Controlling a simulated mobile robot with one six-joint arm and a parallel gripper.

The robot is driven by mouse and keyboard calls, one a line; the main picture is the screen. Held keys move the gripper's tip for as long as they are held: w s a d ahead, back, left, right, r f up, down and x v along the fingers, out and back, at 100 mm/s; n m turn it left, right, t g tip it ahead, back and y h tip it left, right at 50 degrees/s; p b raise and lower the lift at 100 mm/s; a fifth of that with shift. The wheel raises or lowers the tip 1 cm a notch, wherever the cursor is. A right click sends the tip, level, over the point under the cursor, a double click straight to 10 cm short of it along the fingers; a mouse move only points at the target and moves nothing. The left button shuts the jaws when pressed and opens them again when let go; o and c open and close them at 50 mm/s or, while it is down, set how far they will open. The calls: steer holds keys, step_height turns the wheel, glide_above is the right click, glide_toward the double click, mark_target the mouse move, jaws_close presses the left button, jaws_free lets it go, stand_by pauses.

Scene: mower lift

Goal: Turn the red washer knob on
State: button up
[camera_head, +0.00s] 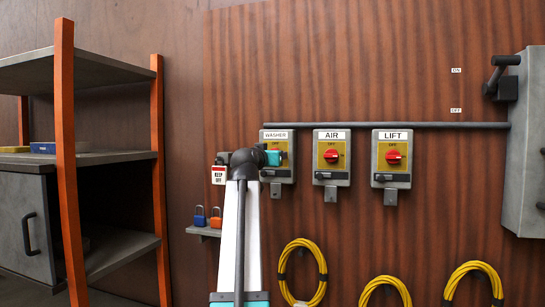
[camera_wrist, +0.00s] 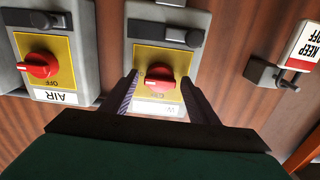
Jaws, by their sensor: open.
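The washer switch box (camera_head: 278,175) is a grey box with a yellow plate, labelled WASHER, at the left of a row of three in the head view. My gripper (camera_head: 272,157) is in front of it and mostly hides its knob there. In the wrist view, which is upside down, the red washer knob (camera_wrist: 160,78) lies between the two open fingertips of my gripper (camera_wrist: 158,84), one on each side. The fingers appear apart from the knob; how deep they reach around it is hard to tell. The box's label is partly hidden.
The AIR box (camera_head: 331,175) and LIFT box (camera_head: 391,178) stand to the right, each with a red knob. A KEEP OFF tag (camera_head: 219,176) hangs close left. A shelf with padlocks (camera_head: 207,231) is below left. Yellow hoses (camera_head: 303,243) hang below.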

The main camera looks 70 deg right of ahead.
steer(key=a, duration=1.3)
steer(key=shift+s+a, duration=0.3)
steer(key=shift+s, duration=0.1)
